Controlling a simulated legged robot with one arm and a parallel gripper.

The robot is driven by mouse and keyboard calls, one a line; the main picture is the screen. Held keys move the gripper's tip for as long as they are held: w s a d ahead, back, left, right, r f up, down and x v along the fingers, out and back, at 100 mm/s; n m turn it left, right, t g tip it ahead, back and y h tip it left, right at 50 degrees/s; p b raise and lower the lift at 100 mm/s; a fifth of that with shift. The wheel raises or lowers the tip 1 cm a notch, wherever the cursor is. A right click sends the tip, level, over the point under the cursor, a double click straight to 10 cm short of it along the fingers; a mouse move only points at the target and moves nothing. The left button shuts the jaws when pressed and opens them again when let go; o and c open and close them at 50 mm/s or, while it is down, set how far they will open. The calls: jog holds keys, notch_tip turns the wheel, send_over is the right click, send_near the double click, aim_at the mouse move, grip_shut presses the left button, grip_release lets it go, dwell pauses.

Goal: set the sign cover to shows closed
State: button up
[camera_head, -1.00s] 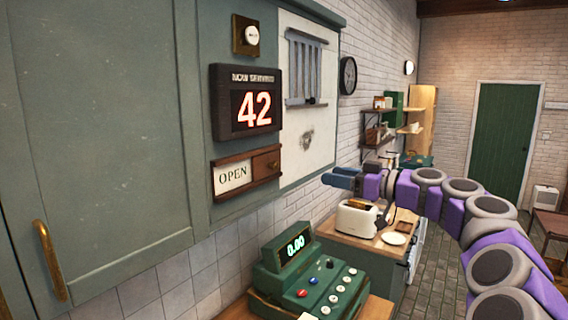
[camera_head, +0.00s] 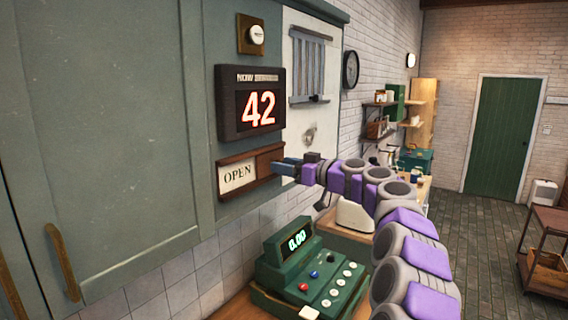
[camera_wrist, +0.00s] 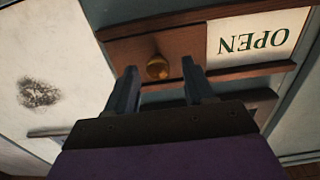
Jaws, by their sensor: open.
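The sign (camera_head: 237,176) hangs on the green cabinet side and reads OPEN on its left half. Its brown sliding cover (camera_head: 267,163) sits over the right half. In the wrist view, which is upside down, the cover (camera_wrist: 185,45) has a round brass knob (camera_wrist: 158,67), and the OPEN panel (camera_wrist: 255,35) is beside it. My gripper (camera_head: 277,165) is at the right end of the sign, in front of the cover. In the wrist view my gripper (camera_wrist: 160,80) is open, its two fingers apart, with the knob just beyond and between the tips. I see no contact with it.
Above the sign is a NOW SERVING display (camera_head: 250,102) showing 42. A green cash register (camera_head: 310,270) stands below. A whitish panel (camera_head: 310,110) with a barred rack is to the right. A toaster (camera_head: 355,214) is behind my arm.

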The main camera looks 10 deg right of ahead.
jog(key=shift+w+d, duration=0.1)
jog(key=shift+w, duration=0.2)
jog(key=shift+c, duration=0.8)
grip_shut()
jog(key=shift+s, duration=0.1)
